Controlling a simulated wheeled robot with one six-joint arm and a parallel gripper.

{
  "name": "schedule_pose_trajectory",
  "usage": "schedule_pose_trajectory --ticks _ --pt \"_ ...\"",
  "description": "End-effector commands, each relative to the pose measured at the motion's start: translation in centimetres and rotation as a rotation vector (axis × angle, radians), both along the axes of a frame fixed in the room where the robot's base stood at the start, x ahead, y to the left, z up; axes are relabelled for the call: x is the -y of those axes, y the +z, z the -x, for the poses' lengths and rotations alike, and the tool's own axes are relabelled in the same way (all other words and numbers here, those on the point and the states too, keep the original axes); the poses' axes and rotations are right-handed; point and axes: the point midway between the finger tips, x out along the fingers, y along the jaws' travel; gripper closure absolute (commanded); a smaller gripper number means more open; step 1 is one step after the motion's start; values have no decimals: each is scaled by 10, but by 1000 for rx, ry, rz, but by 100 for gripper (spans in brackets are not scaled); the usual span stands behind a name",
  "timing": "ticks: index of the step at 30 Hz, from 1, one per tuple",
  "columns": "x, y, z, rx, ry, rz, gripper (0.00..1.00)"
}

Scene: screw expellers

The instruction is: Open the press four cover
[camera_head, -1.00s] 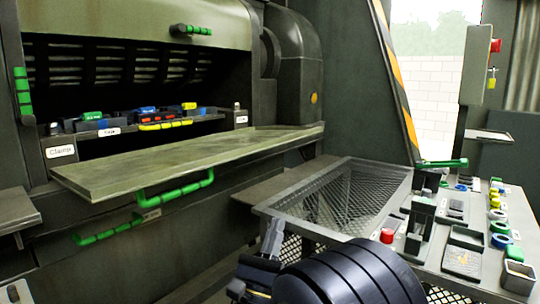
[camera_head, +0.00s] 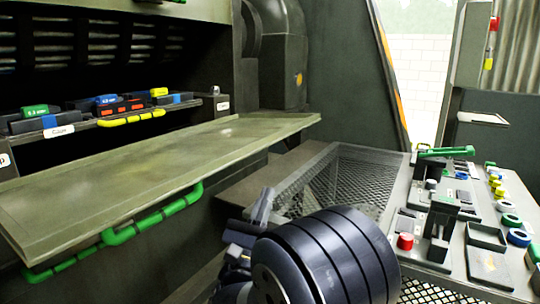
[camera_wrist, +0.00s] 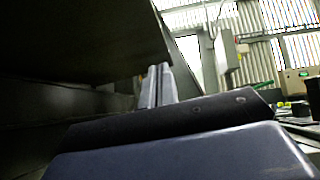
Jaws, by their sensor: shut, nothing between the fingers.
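The press on the left has an open front with a flat olive panel (camera_head: 150,165) lying about level below the opening. A green bar handle (camera_head: 155,218) runs along the panel's front underside. No label that I can read says press four. My gripper (camera_head: 264,200) is low, right of the green handle and apart from it, below the panel's right part. Its fingers also show in the wrist view (camera_wrist: 157,84), close together and empty, under a dark overhanging surface (camera_wrist: 75,40) that may be the panel.
A shelf inside the press holds green, blue, red and yellow items (camera_head: 110,105). A mesh-topped bench (camera_head: 350,185) stands right of the gripper. Beyond it a console (camera_head: 470,220) carries several buttons, a red knob (camera_head: 405,241) and a green lever (camera_head: 446,151).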

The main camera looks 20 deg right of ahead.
Motion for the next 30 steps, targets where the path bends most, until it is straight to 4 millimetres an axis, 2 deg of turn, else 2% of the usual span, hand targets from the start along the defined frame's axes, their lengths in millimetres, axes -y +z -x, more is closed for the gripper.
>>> schedule_pose_trajectory --ticks 1,8,10,15,30 --pt "8 11 -4 5 -5 0 100" --pt "33 44 -27 4 -5 2 100" --pt "29 57 -27 6 0 1 100" --pt "28 74 -29 2 1 1 100" --pt "27 80 -30 -2 0 2 100"
